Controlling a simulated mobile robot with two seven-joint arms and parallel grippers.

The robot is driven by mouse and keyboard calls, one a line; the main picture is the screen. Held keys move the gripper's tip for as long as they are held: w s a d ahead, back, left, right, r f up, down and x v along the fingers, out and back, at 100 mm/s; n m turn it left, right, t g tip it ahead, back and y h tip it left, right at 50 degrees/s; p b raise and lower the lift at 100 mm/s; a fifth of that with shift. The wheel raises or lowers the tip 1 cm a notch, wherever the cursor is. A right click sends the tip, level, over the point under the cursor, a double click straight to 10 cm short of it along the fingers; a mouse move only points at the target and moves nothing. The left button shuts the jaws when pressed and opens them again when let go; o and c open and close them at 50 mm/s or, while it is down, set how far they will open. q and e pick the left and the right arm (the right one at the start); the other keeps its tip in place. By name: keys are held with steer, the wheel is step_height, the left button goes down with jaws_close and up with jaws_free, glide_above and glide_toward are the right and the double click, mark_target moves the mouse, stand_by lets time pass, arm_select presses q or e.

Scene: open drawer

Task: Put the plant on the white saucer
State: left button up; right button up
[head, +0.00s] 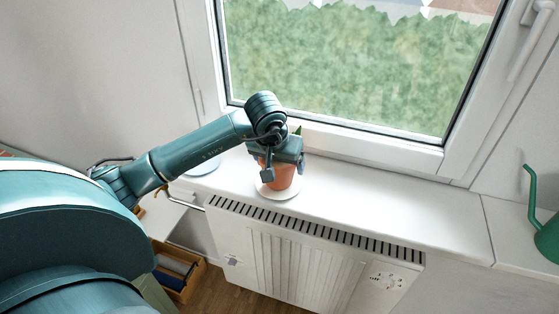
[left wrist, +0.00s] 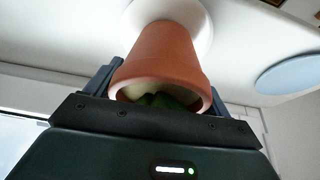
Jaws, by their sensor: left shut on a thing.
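The plant is in a terracotta pot (head: 281,178); a little green leaf shows behind my gripper. My left gripper (head: 284,169) is shut on the pot from above, with one finger on each side. In the left wrist view the pot (left wrist: 160,55) is between the fingers, its base over the white saucer (left wrist: 200,12). The white saucer (head: 277,193) lies on the windowsill directly under the pot. The pot looks upright. I cannot tell for sure whether its base touches the saucer. My right gripper is not in view.
A pale blue saucer (head: 204,168) lies to the left on the sill; it also shows in the left wrist view (left wrist: 290,74). The sill (head: 400,206) right of the pot is clear. A green watering can (head: 546,238) stands far right. A radiator (head: 300,255) is below, an open drawer (head: 183,285) lower left.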

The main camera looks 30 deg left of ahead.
arm_select(q)
steer(key=shift+r, duration=0.1)
steer(key=o, duration=1.3)
